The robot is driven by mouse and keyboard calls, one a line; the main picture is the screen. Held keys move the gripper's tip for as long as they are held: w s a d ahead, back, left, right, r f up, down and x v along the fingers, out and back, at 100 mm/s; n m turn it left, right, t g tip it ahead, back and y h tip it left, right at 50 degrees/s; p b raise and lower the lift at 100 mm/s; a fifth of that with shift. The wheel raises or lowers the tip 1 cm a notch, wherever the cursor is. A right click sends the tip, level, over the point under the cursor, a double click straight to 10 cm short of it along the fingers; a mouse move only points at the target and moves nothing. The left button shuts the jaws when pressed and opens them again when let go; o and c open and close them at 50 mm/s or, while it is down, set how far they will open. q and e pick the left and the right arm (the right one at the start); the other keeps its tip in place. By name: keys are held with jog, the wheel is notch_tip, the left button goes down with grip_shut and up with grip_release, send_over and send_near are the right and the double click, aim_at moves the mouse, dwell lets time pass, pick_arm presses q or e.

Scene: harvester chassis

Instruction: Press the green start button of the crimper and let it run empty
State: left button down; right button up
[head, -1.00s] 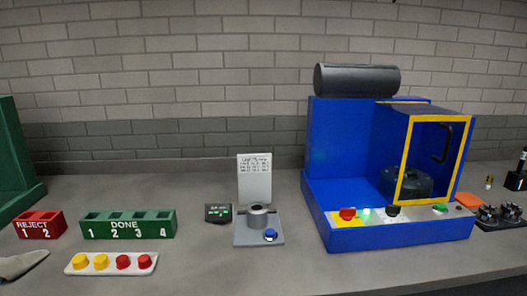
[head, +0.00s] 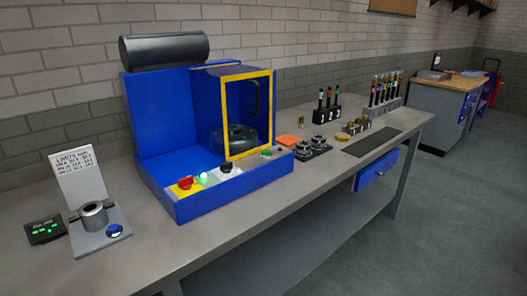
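The crimper is a blue machine (head: 160,115) with a dark cylinder (head: 165,49) on top, standing on the grey bench in the head view. A yellow-framed door (head: 222,110) with a dark handle covers the right part of its front; the left part is uncovered. A dark round part (head: 238,138) shows behind the door frame. Along the front ledge are a red button (head: 185,183) on a yellow plate, a brightly lit green lamp (head: 203,178), a black knob (head: 227,168) and a small green button (head: 266,153) toward the right end. Neither gripper is in view.
Left of the crimper stand a grey fixture (head: 95,216) with a blue button, a sign and a small display (head: 45,230). To the right are an orange pad (head: 290,140), dark fixtures (head: 316,147), tool racks (head: 384,105) and a dark mat (head: 371,142). Open floor lies at right.

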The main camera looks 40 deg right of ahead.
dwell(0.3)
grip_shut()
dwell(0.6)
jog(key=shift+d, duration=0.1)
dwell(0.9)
